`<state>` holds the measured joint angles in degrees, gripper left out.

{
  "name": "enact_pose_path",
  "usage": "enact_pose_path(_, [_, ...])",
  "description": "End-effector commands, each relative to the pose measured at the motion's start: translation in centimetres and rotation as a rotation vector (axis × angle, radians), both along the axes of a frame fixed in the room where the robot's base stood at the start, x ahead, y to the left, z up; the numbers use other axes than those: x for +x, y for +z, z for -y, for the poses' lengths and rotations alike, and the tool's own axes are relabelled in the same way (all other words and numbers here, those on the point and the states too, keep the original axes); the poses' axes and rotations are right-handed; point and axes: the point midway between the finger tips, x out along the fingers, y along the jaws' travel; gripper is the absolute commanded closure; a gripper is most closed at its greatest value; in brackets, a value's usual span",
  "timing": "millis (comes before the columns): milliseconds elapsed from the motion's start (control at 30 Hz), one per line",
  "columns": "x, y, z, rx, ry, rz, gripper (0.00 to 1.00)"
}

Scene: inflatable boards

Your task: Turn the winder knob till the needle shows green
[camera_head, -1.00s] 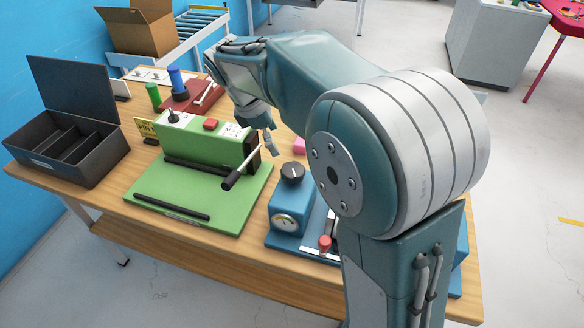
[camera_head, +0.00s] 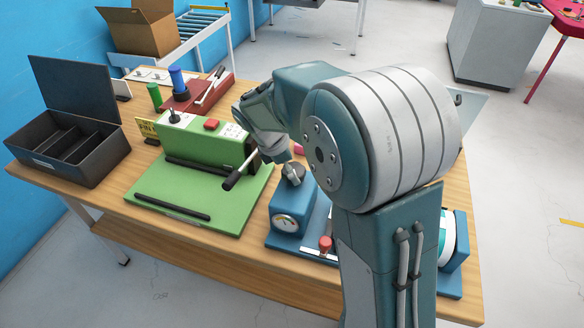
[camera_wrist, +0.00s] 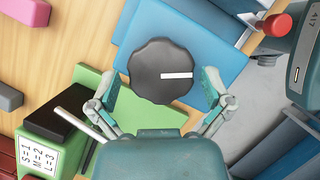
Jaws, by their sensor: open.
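The winder knob is a black scalloped disc (camera_wrist: 160,70) with a white mark pointing right in the wrist view. It sits on top of a blue box (camera_head: 286,207). In the head view the knob is partly covered by my gripper (camera_head: 292,173). In the wrist view my gripper (camera_wrist: 161,100) is open, with one finger on each side of the knob's near part. I cannot tell whether the fingers touch it. The round gauge (camera_head: 285,221) on the front of the blue box is small. I cannot read the needle's place on it.
A green board (camera_head: 245,212) with a green block and a black-gripped lever (camera_head: 235,180) stands close left of the knob. A red-topped knob (camera_head: 325,243) is to the right on the blue board. A black open box (camera_head: 66,150) is at the far left.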

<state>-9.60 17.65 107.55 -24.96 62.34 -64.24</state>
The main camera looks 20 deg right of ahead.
Motion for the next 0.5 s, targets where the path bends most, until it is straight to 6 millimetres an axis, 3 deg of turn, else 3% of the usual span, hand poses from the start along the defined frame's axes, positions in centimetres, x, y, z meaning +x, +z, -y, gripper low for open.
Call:
enact_pose_path(200, [0.02, -0.06, 0.02, 0.0, -0.001, 0.0, 0.0])
enact_pose_path(233, [0.03, -0.06, 0.02, 0.0, -0.001, 0.0, 0.09])
enact_pose_path(300, [0.03, -0.06, 0.02, 0.0, -0.001, 0.0, 0.4])
enact_pose_path(367, [0.04, -0.05, 0.02, 0.0, -0.001, 0.0, 0.64])
enact_pose_path(500, [0.06, -0.05, 0.02, 0.001, -0.001, 0.001, 0.64])
